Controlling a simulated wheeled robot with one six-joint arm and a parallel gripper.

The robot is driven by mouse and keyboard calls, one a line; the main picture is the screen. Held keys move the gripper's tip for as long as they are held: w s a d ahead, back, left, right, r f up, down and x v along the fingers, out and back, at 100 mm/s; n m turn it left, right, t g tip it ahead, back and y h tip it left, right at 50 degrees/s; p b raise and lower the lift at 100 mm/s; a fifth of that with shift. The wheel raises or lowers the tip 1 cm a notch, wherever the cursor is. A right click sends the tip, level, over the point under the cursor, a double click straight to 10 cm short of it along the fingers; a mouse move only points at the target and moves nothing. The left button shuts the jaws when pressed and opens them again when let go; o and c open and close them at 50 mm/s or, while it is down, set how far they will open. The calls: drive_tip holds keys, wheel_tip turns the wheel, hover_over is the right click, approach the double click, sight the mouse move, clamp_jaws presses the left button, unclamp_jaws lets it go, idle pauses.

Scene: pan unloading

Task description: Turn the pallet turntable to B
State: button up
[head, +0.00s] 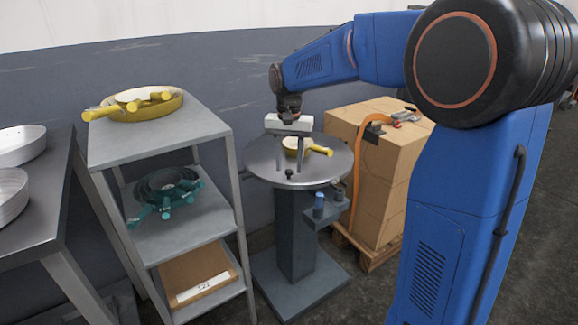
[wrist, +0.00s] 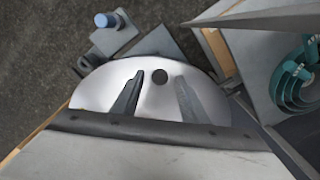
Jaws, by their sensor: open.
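The pallet turntable (head: 258,160) is a round grey metal disc on a dark pedestal; its bare top also shows in the wrist view (wrist: 100,88). A small black knob (head: 289,174) stands near its front edge and appears as a dark round spot in the wrist view (wrist: 160,77). My gripper (head: 290,160) points down over the disc, open and empty. In the wrist view its two fingers (wrist: 159,90) lie either side of the knob's line, the knob near their tips. A cream pan with a yellow handle (head: 322,150) lies on the disc, partly behind my gripper. No letter B is readable.
A shelf rack (head: 165,140) at left holds yellow pans (head: 155,109), teal pans (head: 166,196) and a labelled box (head: 198,281). A blue-capped part (head: 319,201) sits on a bracket on the pedestal. Cardboard boxes (head: 370,190) with an orange strap stand close on the right.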

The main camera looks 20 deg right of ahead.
drive_tip(key=shift+f, duration=0.55)
clamp_jaws()
drive_tip(key=shift+d, duration=0.1)
